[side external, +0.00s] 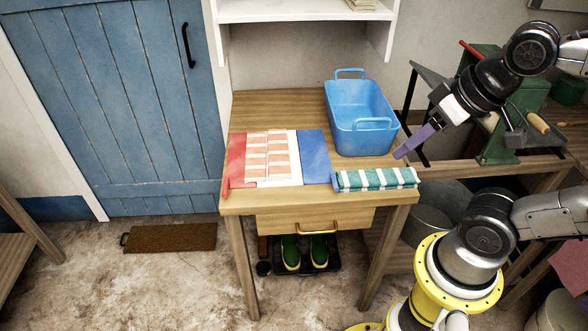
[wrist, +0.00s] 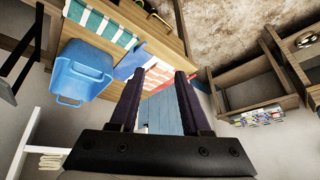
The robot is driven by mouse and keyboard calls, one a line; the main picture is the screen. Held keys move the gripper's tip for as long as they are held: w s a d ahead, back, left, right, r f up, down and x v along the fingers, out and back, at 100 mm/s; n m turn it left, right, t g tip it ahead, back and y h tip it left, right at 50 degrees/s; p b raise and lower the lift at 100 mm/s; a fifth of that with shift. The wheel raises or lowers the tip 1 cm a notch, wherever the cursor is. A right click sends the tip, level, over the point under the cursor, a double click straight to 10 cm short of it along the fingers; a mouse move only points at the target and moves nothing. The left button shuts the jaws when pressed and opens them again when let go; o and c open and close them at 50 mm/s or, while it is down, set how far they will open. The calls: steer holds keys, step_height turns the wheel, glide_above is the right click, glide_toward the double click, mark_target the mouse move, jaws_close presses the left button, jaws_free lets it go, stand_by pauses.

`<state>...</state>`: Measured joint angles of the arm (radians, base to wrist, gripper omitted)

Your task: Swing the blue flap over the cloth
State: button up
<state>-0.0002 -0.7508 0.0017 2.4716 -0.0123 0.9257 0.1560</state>
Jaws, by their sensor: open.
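A folding board lies flat on the wooden table, with a red flap (side external: 236,158) at left and the blue flap (side external: 315,156) at right. An orange-and-white patterned cloth (side external: 268,156) lies on its pale middle panel. The blue flap lies open beside the cloth, not over it. In the wrist view the blue flap (wrist: 131,62) shows just left of the fingertips, with the cloth (wrist: 158,74) partly hidden between and behind the fingers. My gripper (side external: 402,153) has purple fingers and is open and empty, above the table's right edge, apart from the flap. It also shows in the wrist view (wrist: 160,72).
A blue basin (side external: 362,118) stands at the back right of the table. A folded green-and-white striped cloth (side external: 376,179) lies at the front right, close to the blue flap. A white shelf (side external: 300,10) hangs above the back. A green machine (side external: 500,140) stands at right.

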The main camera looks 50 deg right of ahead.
steer(key=shift+s+a+f+n, duration=0.1)
steer(key=shift+s+f+n, duration=0.05)
steer(key=shift+f+n, duration=0.35)
steer(key=shift+n, duration=0.3)
steer(key=shift+c, duration=0.9)
steer(key=shift+n, duration=0.3)
steer(key=shift+c, duration=1.3)
steer(key=d, duration=0.1)
steer(key=d+n+h, duration=0.1)
steer(key=shift+s+d+g, duration=0.15)
steer(key=shift+d+g, duration=0.15)
jaws_close()
steer(key=w+d+f+n+g+h, duration=0.45)
steer(key=w+f+n+h, duration=0.3)
steer(key=n, duration=0.45)
steer(key=w+a+f+n+t+h, duration=0.3)
steer(key=w+a+f+n+h, duration=0.15)
steer(key=f+n, duration=0.45)
steer(key=n+t, duration=0.5)
steer(key=n, duration=0.4)
glide_toward(341, 197)
steer(key=shift+y, duration=0.4)
steer(key=shift+w+d, duration=0.75)
steer(key=shift+d, duration=0.3)
steer(key=shift+w+d, duration=0.75)
steer(key=shift+d, duration=0.3)
steer(key=shift+w+d, duration=0.7)
steer(key=shift+d, duration=0.35)
